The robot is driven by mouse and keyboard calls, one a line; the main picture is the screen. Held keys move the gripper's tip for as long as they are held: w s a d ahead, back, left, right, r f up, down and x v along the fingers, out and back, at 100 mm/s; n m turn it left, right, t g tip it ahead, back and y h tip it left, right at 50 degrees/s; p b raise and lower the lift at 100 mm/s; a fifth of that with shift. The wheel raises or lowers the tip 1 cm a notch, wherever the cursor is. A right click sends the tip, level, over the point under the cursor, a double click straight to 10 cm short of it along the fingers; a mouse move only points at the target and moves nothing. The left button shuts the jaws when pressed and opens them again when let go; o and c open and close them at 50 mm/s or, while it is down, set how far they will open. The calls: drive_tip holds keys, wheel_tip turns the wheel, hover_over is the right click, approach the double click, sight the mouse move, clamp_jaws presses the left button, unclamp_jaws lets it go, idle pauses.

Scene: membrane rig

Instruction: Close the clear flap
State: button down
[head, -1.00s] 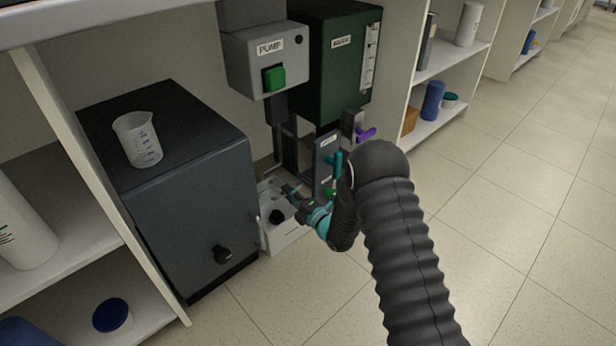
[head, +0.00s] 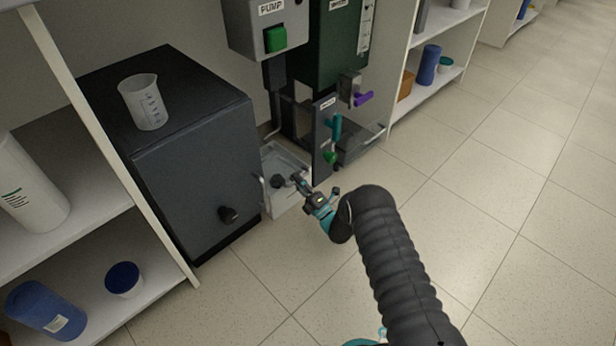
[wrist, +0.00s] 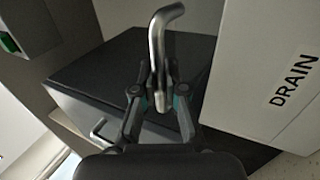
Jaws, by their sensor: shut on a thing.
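My gripper (head: 298,182) is low, at the front of a pale, partly see-through box (head: 284,204) on the floor, right of the dark cabinet. In the wrist view my gripper (wrist: 160,100) is shut on a bent metal handle (wrist: 157,45), whose upper end curves to the right above the fingers. A see-through sheet (head: 284,160) with pale edges shows at the box, behind my gripper; it looks like the clear flap. Its angle and its join to the handle cannot be made out. A black knob (head: 278,182) is just left of my fingertips.
The dark cabinet (head: 195,165) with a beaker (head: 144,102) on top stands close on the left. A DRAIN panel (head: 325,125) with a teal lever (head: 334,128) and a green one (head: 330,157) stands close on the right. Open floor (head: 470,230) lies to the right.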

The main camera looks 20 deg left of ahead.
drive_tip(key=shift+s+a+f, duration=0.2)
drive_tip(key=shift+a, duration=0.1)
drive_tip(key=c, duration=1.5)
unclamp_jaws()
drive_tip(key=shift+s+a+g+y, duration=0.1)
drive_tip(key=shift+g+y, duration=0.2)
drive_tip(key=shift+w+d, duration=0.35)
drive_tip(key=shift+d, duration=0.05)
drive_tip(key=v, duration=0.7)
drive_tip(key=shift+s+d, duration=0.2)
drive_tip(key=shift+f, duration=0.15)
